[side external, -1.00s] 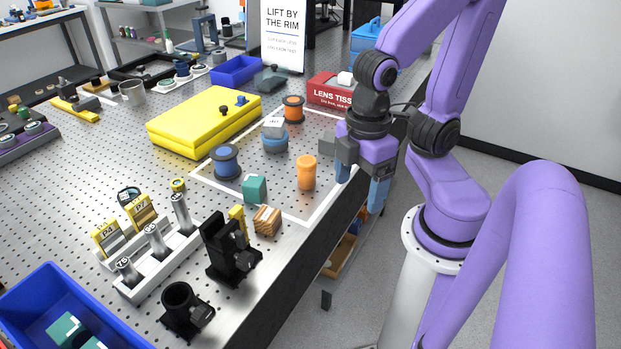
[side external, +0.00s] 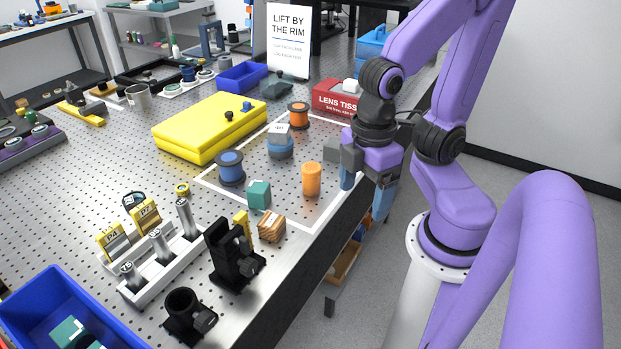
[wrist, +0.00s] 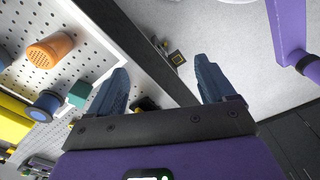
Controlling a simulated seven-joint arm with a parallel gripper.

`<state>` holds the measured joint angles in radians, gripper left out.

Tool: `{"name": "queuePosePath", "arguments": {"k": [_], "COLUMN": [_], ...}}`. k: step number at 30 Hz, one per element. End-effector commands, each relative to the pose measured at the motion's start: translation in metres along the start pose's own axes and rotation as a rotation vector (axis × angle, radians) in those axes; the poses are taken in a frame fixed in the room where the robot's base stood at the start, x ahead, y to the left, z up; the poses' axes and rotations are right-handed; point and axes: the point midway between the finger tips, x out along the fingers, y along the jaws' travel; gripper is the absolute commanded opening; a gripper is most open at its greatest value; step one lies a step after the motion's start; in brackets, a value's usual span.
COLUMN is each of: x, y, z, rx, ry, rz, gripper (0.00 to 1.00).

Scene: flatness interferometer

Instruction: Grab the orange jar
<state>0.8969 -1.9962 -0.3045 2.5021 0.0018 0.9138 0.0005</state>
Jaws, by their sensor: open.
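The orange jar (side external: 311,180) stands upright on the perforated table, inside the white taped outline near the table's right edge. In the wrist view the orange jar (wrist: 50,50) is at the upper left, outside the space between the fingers. My gripper (side external: 366,190) is to the right of the jar in the side view, at the table's edge, apart from it. In the wrist view my gripper (wrist: 163,88) has its two blue-grey fingers spread wide, with nothing but the table edge and floor between them.
Close to the jar are a teal block (side external: 258,194), a wooden block (side external: 271,227), a blue spool (side external: 230,167), an orange spool (side external: 298,115) and a blue-grey jar (side external: 280,143). A yellow case (side external: 208,127) lies behind. A red lens tissue box (side external: 335,97) stands farther back.

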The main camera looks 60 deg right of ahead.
Motion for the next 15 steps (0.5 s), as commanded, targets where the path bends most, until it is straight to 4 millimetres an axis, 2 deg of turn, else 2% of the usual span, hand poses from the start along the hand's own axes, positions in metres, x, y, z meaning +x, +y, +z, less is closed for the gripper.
{"name": "queuePosePath", "arguments": {"k": [10,15], "x": [0.001,0.014], "y": [0.000,0.004], "z": [0.000,-0.002], "rx": [-0.002,-0.048], "ry": [-0.007,-0.113], "rz": [0.002,0.033], "gripper": [0.79,0.79]}}
